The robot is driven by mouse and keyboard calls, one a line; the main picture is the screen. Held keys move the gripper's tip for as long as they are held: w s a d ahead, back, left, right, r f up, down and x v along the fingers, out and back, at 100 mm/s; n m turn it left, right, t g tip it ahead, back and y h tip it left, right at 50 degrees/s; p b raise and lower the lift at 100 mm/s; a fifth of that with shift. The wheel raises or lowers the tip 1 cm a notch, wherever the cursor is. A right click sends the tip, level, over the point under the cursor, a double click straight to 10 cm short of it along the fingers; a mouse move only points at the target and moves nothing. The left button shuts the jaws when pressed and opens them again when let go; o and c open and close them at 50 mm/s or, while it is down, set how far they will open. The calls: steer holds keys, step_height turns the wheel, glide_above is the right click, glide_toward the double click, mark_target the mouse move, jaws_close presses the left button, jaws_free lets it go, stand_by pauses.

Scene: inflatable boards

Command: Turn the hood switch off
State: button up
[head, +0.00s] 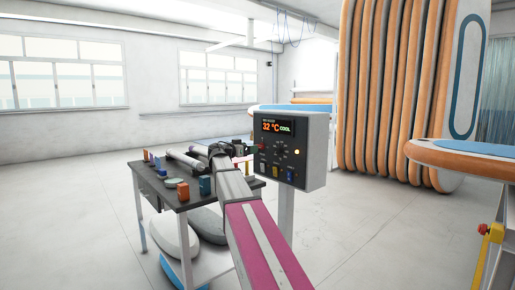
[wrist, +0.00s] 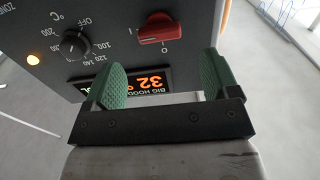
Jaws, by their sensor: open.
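The grey control box (head: 312,150) stands on a post right of my arm, with a display (head: 278,127) reading 32 °C COOL. A red rotary switch (wrist: 160,28) with I and O marks sits on its face. It shows upside down in the wrist view and small in the head view (head: 262,147). I cannot tell for sure which mark it points to. My gripper (wrist: 161,66) is open and empty, its green pads apart, in front of the display (wrist: 145,84) labelled BIG HOOD. The switch lies beyond the fingertips, apart from them.
A black temperature knob (wrist: 75,44) and a lit orange lamp (wrist: 34,60) are beside the switch. A dark workbench (head: 185,203) with small items stands left of my arm. Orange inflatable boards (head: 395,85) stand behind. The floor at left is clear.

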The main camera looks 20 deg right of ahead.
mark_target(260, 146)
steer(key=shift+x, duration=3.2)
steer(key=c, duration=0.9)
